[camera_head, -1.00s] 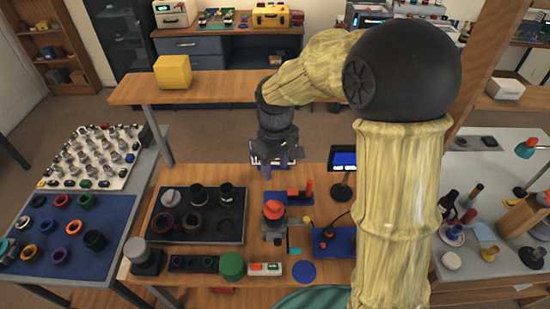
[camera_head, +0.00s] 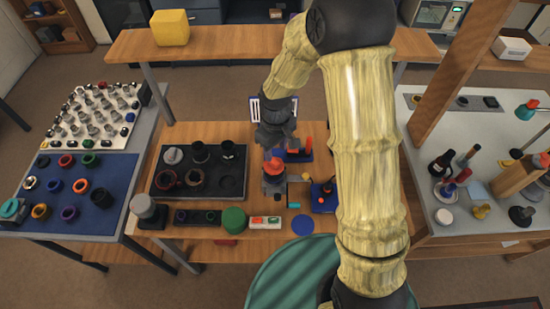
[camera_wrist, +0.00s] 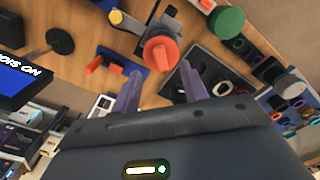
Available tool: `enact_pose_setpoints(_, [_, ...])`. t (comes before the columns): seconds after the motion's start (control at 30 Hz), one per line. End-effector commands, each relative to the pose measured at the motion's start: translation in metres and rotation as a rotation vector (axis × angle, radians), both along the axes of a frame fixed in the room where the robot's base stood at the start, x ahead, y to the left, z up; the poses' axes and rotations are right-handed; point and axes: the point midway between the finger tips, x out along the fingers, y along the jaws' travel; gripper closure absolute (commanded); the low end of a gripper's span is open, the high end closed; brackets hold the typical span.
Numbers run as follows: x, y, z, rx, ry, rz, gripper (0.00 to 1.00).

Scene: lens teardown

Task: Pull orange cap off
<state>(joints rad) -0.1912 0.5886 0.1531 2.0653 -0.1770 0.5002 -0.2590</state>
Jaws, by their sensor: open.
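The orange cap (camera_head: 273,165) sits on top of an upright dark and grey lens assembly (camera_head: 274,184) on the wooden bench. In the wrist view the orange cap (camera_wrist: 160,53) shows just beyond my fingertips, on a grey holder. My gripper (camera_head: 275,146) is just above and behind the cap in the head view. In the wrist view my gripper (camera_wrist: 158,73) is open, with its two purple-grey fingers apart and nothing held between them. I cannot tell whether a finger touches the cap.
A blue stand with an orange part (camera_head: 294,154) is close behind the cap. A dark tray (camera_head: 226,182) with lens parts lies to the left. A green cylinder (camera_head: 234,220) stands at the front. A blue pad (camera_head: 324,197) with a small item lies to the right.

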Motion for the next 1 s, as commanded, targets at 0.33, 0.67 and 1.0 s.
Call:
enact_pose_setpoints(0.33, [-0.001,0.000,-0.050,-0.002,0.004,0.001,0.56])
enact_pose_setpoints(0.67, [0.000,0.000,-0.065,0.000,-0.001,0.001,0.56])
enact_pose_setpoints(1.0, [0.000,0.000,-0.065,0.000,-0.001,0.000,0.96])
